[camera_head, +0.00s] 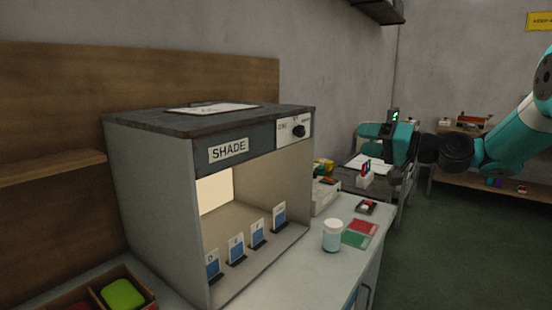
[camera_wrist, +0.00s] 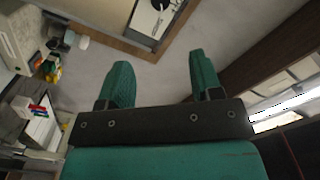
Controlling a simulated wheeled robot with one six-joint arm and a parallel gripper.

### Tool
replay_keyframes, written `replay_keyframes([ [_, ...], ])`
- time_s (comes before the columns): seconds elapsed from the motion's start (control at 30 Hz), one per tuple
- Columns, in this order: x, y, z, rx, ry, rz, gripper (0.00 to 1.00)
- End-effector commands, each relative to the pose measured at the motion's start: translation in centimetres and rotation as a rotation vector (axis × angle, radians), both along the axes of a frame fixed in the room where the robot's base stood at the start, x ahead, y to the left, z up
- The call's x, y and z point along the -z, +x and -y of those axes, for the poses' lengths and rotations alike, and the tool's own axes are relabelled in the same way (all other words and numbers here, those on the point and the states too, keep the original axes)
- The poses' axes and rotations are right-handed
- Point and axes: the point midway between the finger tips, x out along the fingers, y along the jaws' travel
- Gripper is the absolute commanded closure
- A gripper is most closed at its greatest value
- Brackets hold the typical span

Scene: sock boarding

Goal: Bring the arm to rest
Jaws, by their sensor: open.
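My gripper (camera_wrist: 159,62) is open in the wrist view, its two teal fingers wide apart with nothing between them. Beyond the fingertips I see plain grey wall and a wooden board's edge. In the head view my teal arm (camera_head: 510,140) reaches in from the right edge, bends at a dark joint, and ends in the raised gripper over the far end of the counter. The gripper appears clear of the objects there, but its exact height cannot be told.
A grey SHADE cabinet (camera_head: 155,200) with several upright cards stands at left centre. A white jar (camera_head: 332,236), a red mat (camera_head: 362,227) and a green mat (camera_head: 355,240) lie on the counter (camera_head: 312,268). A compartment tray (camera_head: 92,295) is front left. Open green floor (camera_head: 450,250) lies right.

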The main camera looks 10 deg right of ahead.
Motion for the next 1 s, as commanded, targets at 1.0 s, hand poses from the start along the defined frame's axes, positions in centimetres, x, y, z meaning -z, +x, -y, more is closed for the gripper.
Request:
replay_keyframes([
  [1.0, 8.8, -34.4, -21.6, -0.721, -1.094, -0.569, 0.41],
])
